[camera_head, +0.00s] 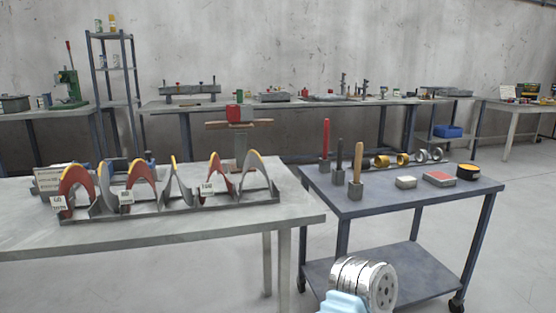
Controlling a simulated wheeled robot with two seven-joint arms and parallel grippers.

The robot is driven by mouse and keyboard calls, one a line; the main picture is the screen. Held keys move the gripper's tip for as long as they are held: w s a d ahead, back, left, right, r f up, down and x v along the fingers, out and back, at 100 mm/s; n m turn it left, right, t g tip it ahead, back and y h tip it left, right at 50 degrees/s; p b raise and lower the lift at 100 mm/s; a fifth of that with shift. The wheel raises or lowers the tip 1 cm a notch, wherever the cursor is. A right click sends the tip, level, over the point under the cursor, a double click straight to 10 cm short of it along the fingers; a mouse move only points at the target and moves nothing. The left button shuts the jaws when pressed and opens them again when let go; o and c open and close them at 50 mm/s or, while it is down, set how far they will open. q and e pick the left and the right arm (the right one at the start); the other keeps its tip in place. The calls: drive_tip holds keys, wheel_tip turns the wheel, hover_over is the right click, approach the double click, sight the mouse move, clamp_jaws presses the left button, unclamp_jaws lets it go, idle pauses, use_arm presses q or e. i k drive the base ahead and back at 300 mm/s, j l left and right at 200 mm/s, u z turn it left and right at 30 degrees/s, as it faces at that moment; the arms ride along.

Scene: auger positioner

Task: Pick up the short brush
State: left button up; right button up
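Three upright handled tools stand in small grey block holders on the left part of the blue-grey cart top (385,198). One has a red handle (326,134), one a dark handle (339,155), and the nearest a wooden handle (358,158). Their lower ends are hidden in the blocks, so I cannot tell which is the short brush. Neither gripper's fingers show in the head view.
A grey table (235,222) at left carries a rack of curved red and grey pieces (165,190). The cart also holds metal rings (381,161), a pale block (405,182), a red-topped box (439,179) and a black round tin (467,171).

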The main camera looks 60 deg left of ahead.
sight(341, 144)
drive_tip(key=u, duration=2.8)
drive_tip(key=z, duration=1.3)
drive_tip(key=u, duration=0.85)
drive_tip(key=l+u, duration=0.45)
drive_tip(key=k+l+u, duration=0.15)
drive_tip(key=l+u, duration=0.3)
drive_tip(key=k+l+u, duration=0.15)
drive_tip(key=l+u, duration=0.3)
